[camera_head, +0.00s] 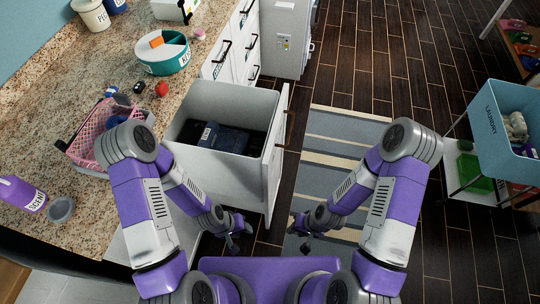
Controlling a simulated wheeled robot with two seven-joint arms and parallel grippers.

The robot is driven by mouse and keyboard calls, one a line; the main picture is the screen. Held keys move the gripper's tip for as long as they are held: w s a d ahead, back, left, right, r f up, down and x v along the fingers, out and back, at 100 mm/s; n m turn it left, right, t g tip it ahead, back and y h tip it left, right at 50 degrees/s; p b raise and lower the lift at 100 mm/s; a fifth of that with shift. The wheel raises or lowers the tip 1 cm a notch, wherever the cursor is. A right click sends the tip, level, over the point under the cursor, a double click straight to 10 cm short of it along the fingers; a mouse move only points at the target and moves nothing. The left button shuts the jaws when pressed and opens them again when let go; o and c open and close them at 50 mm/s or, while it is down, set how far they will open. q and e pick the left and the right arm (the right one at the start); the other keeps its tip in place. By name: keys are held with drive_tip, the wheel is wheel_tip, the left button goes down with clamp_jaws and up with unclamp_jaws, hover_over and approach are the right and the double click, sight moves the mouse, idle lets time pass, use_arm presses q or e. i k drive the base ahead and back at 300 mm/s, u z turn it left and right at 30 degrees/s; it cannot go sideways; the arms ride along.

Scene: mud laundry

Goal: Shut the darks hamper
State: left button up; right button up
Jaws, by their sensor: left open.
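The darks hamper (186,93) is a pull-out white bin drawer under the granite counter, and it stands pulled out. Dark items, including a dark blue container with a label (224,138), lie inside it. Its front panel (273,165) faces right and has a dark bar handle (290,128). My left gripper (240,238) is open and empty, low in front of the near side of the hamper. My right gripper (298,234) is open and empty, to the right of the front panel and apart from it, over the floor by the rug.
The counter (120,60) holds a pink basket (100,133), a teal round tub (163,58) and a purple bottle (22,194). A striped rug (335,130) lies on the dark floor. A cart with a blue laundry bin (490,125) stands at right.

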sight(245, 182)
drive_tip(key=u, duration=1.8)
drive_tip(key=k, duration=1.05)
drive_tip(key=z, duration=1.15)
drive_tip(key=i, duration=1.15)
drive_tip(key=u, duration=0.1)
